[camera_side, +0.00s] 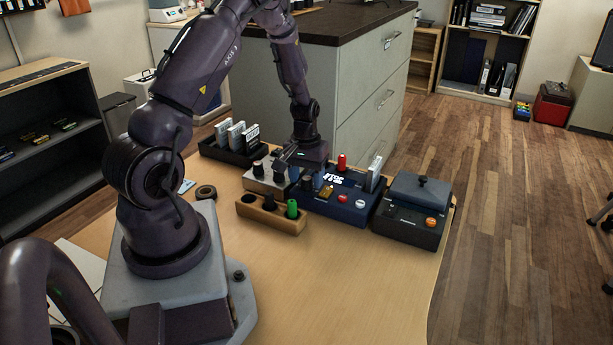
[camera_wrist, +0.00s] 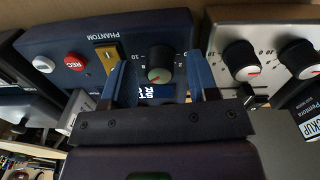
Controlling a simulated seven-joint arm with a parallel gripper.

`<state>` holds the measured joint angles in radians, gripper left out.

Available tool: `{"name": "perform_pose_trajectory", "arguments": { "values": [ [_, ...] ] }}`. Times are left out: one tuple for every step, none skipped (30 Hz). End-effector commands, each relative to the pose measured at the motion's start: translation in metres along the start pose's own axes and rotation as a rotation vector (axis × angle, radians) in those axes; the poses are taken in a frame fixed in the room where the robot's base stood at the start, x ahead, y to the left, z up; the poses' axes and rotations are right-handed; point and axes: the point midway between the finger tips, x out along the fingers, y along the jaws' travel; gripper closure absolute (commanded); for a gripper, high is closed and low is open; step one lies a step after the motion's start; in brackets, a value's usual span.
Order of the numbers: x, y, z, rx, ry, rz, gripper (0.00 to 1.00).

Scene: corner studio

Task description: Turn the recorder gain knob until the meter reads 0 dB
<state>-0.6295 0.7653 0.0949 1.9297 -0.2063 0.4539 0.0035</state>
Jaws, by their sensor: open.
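The blue recorder (camera_side: 345,208) stands on the table in the side view, with a lit STOP display (camera_side: 334,178). In the wrist view its panel (camera_wrist: 70,42) carries a PHANTOM label, a gold switch (camera_wrist: 107,56), a red REC button (camera_wrist: 75,61) and a white button (camera_wrist: 43,64). The black-skirted knob with a greenish face (camera_wrist: 160,67) sits by a printed scale. My gripper (camera_wrist: 160,80) is open, one finger on each side of the knob; contact cannot be told. It also shows above the recorder in the side view (camera_side: 306,170). The display is partly hidden in the wrist view; no dB reading is legible.
A silver two-knob unit (camera_wrist: 271,38) stands close beside the recorder. A wooden block (camera_side: 270,218) with a green piece stands in front. A dark box with an orange button (camera_side: 404,228) is at right. A black rack of cases (camera_side: 232,154) is behind. The front table is clear.

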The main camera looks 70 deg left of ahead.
Motion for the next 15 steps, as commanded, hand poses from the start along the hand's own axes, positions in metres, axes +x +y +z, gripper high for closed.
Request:
{"name": "perform_pose_trajectory", "arguments": {
  "values": [
    [-0.002,0.000,0.000,0.000,0.002,0.000,0.46],
    [-0.005,0.000,-0.001,0.000,0.002,0.000,0.46],
    [-0.009,0.000,-0.001,0.001,0.003,0.000,0.46],
    [-0.013,0.000,-0.001,0.001,0.004,0.000,0.46],
    [-0.018,0.001,-0.001,0.001,0.004,0.001,0.46],
    [-0.025,0.001,-0.001,0.000,0.006,0.001,0.46],
    [-0.031,0.000,-0.001,0.000,0.006,0.001,0.46],
    [-0.038,0.000,-0.002,-0.001,0.008,0.001,0.46],
    [-0.047,0.000,-0.001,-0.001,0.007,0.001,0.46],
    [-0.054,0.001,-0.001,0.000,0.008,0.002,0.46],
    [-0.061,0.001,-0.001,0.000,0.008,0.002,0.46],
    [-0.070,0.001,-0.001,0.002,0.007,0.001,0.46],
    [-0.077,0.001,-0.001,0.002,0.008,0.001,0.46],
    [-0.084,0.000,-0.001,0.002,0.006,0.001,0.46],
    [-0.091,0.000,-0.001,0.001,0.006,0.001,0.46]
  ]
}}
